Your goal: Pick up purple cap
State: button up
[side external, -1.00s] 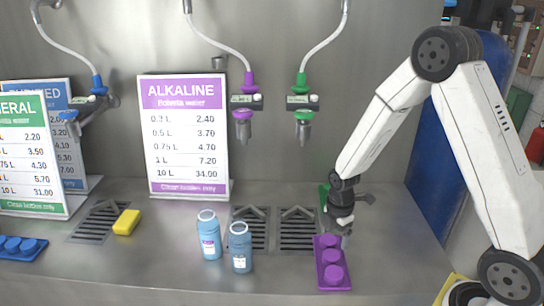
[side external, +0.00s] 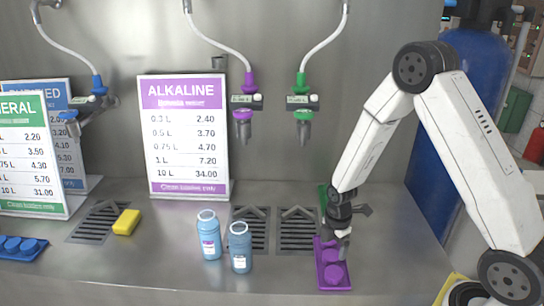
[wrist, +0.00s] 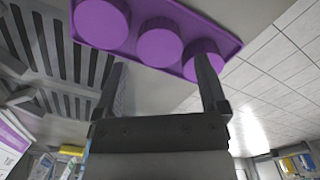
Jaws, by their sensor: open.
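A purple tray (side external: 322,284) on the counter holds a row of round purple caps. In the side view the front cap (side external: 335,273) shows clearly, and my gripper partly covers those behind it. In the wrist view three caps show: a left cap (wrist: 101,20), a middle cap (wrist: 158,43) and a right cap (wrist: 203,60). My gripper (side external: 342,240) points down just over the back part of the tray. Its open fingers also show in the wrist view (wrist: 160,62), with the right fingertip overlapping the right cap. I cannot tell whether it touches. Nothing is held.
Two blue bottles, a left one (side external: 208,236) and a right one (side external: 240,248), stand left of the tray. A drain grate (side external: 298,232) lies between. A yellow sponge (side external: 126,222), an ALKALINE price sign (side external: 186,135) and a blue cap tray (side external: 22,248) are farther left.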

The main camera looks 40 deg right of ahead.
aim_at(331, 255)
jog(key=shift+f, duration=1.95)
jog(key=c, duration=1)
